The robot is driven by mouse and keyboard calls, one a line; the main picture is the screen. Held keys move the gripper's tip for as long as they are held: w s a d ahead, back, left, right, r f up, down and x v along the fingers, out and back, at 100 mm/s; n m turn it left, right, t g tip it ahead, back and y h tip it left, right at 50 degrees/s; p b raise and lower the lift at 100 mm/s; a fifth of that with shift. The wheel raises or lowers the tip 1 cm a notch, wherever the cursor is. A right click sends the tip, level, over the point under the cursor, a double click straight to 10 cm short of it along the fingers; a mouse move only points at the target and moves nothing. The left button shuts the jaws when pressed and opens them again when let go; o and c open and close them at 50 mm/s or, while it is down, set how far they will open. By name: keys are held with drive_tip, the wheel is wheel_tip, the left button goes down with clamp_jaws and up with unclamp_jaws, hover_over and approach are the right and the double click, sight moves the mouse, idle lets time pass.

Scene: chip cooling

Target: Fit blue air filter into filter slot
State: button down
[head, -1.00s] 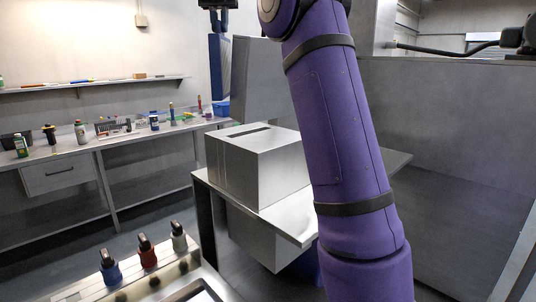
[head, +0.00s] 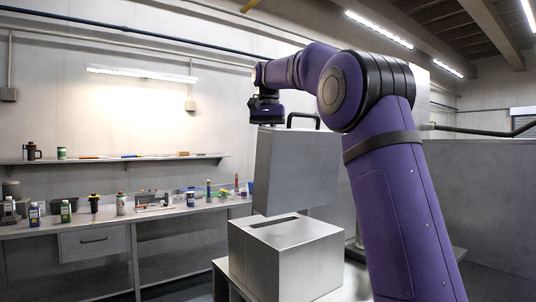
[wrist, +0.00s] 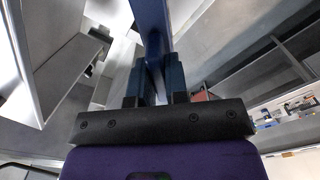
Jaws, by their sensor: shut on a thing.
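The blue air filter (wrist: 150,28) shows in the wrist view as a blue slab gripped between the dark fingers. My gripper (wrist: 154,82) is shut on it. In the head view my gripper (head: 266,108) is above the left top edge of an upright grey panel (head: 290,165); its fingers and the filter are hidden there, seemingly behind the panel. A grey metal box (head: 290,265) stands in front of the panel. The dark filter slot (head: 273,221) is in its top and looks empty. The filter is apart from the slot.
A black loop handle (head: 303,117) shows near the panel's top. A workbench (head: 80,228) with bottles and tools runs along the left wall, under a shelf (head: 120,158). A large grey partition (head: 480,195) stands at the right.

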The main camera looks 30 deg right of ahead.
sight(267, 155)
drive_tip(key=shift+f, duration=2.6)
drive_tip(key=c, duration=1.1)
unclamp_jaws()
drive_tip(key=shift+r, duration=4.4)
